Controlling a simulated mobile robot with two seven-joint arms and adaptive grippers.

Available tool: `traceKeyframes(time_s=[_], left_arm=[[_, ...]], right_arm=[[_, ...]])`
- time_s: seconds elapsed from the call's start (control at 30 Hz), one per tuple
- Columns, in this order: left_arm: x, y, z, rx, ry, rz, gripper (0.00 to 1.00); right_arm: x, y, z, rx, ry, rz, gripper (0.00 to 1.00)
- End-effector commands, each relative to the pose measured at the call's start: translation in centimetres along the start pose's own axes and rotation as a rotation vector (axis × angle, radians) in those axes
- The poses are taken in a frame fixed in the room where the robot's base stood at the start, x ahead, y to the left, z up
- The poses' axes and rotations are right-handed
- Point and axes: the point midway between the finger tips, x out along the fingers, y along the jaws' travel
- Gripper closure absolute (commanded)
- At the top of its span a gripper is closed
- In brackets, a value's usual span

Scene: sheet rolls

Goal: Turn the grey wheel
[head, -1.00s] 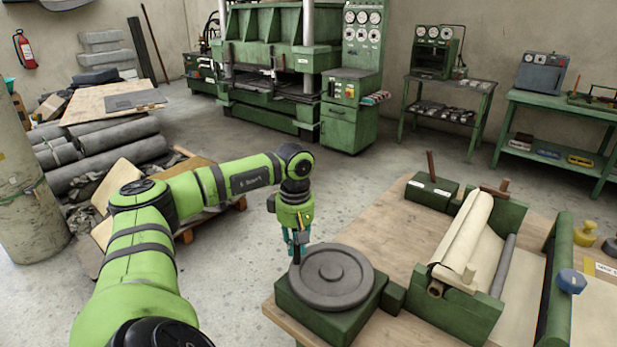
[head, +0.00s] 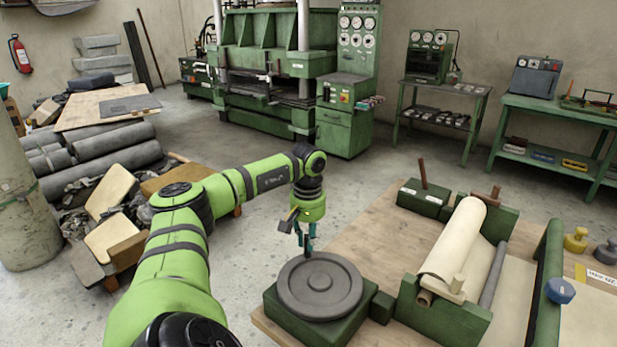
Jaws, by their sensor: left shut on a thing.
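The grey wheel (head: 320,286) lies flat on a green base block (head: 315,328) at the near left corner of the wooden table. It is a thick disc with a raised rim and a small hub. My left gripper (head: 307,248) comes down from above at the wheel's far rim, slightly left of its middle. Its fingers are shut on the wheel's upright handle, which is mostly hidden between them. My right gripper is not in view.
Right of the wheel, a green stand holds a cream sheet roll (head: 455,238) and a grey roller. A green block with a brown lever (head: 424,195) stands behind it. A blue knob (head: 560,290) is farther right. Bare tabletop lies behind the wheel.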

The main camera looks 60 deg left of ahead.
Motion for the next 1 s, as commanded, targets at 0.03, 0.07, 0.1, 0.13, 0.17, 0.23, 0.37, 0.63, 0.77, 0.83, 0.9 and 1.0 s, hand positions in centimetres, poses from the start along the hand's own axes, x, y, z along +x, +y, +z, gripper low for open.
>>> traceKeyframes(time_s=[0.03, 0.07, 0.1, 0.13, 0.17, 0.23, 0.37, 0.63, 0.77, 0.83, 0.9, 1.0], left_arm=[[-0.3, 0.5, -0.1, -0.002, 0.003, 0.01, 1.0], [-0.3, 0.6, -0.2, -0.002, 0.004, 0.01, 1.0], [-0.3, 0.8, -0.2, -0.002, 0.004, 0.011, 1.0], [-0.3, 1.0, -0.2, -0.002, 0.005, 0.011, 1.0], [-0.3, 1.1, -0.3, -0.001, 0.005, 0.011, 1.0], [-0.3, 1.5, -0.3, -0.002, 0.005, 0.012, 1.0], [-0.3, 2.2, -0.3, -0.002, 0.006, 0.013, 1.0], [-0.2, 3.2, -0.3, -0.003, 0.004, 0.013, 1.0], [-0.2, 3.5, -0.3, -0.003, 0.005, 0.012, 1.0], [-0.2, 3.5, -0.3, -0.003, 0.005, 0.012, 1.0], [-0.2, 3.6, -0.3, -0.003, 0.005, 0.012, 1.0], [-0.2, 3.6, -0.3, -0.003, 0.004, 0.012, 1.0]], right_arm=[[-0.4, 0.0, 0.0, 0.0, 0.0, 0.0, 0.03], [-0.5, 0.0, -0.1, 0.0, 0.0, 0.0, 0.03], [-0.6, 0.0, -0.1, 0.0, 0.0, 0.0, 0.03], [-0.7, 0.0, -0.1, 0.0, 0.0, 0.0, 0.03], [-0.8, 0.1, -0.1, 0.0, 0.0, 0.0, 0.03], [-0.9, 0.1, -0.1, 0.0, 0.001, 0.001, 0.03], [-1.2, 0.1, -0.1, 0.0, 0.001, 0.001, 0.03], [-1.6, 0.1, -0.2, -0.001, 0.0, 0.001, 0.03], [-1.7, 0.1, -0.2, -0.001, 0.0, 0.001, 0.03], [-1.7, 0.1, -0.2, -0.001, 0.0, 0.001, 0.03], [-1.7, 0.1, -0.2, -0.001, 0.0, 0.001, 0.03], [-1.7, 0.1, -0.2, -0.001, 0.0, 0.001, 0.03]])
